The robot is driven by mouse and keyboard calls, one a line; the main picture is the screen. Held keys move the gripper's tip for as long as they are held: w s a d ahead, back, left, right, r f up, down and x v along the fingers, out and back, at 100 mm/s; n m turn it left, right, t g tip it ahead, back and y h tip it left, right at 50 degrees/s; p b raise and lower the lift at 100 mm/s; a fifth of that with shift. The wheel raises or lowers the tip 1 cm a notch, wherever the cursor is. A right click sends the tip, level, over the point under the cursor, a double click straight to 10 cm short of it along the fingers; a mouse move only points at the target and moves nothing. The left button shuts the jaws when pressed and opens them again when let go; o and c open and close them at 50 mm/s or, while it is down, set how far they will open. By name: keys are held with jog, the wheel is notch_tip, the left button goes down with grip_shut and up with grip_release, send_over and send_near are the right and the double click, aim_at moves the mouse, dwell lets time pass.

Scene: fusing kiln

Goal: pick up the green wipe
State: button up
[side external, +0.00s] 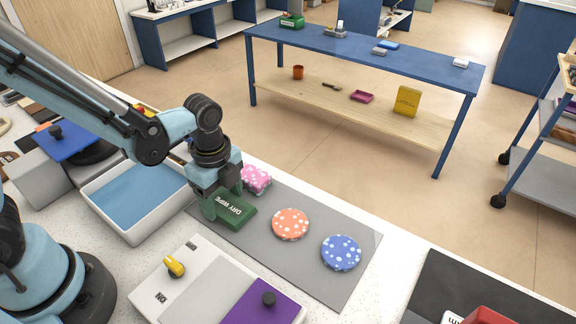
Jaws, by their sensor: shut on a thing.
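The green wipe (238,211) is a dark green piece with pale lettering that reads "DRY WIPE". It lies at the left part of the grey mat (335,276) in the side external view. My gripper (214,208) points down at its left end and is shut on it. The fingers and the upper left of the wipe cover part of each other. I cannot tell whether the wipe is touching the mat or just above it.
On the mat are a pink dotted piece (257,179) close behind the wipe, an orange dotted disc (290,223) and a blue dotted disc (341,252). A white tray with a blue bottom (134,235) stands left. A panel with a yellow knob (176,266) and purple lid (258,304) is in front.

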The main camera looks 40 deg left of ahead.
aim_at(223, 207)
jog(key=shift+r, duration=0.15)
jog(key=shift+r, duration=0.5)
jog(key=r, duration=0.2)
jog(key=d+r, duration=0.1)
jog(key=shift+s+r, duration=0.25)
jog(key=shift+s, duration=0.15)
jog(key=s+d+r, duration=0.4)
jog(key=d, duration=0.1)
jog(key=s+d+r, duration=0.2)
jog(key=s, duration=0.1)
jog(key=shift+d+r, duration=0.1)
jog(key=shift+d, duration=0.2)
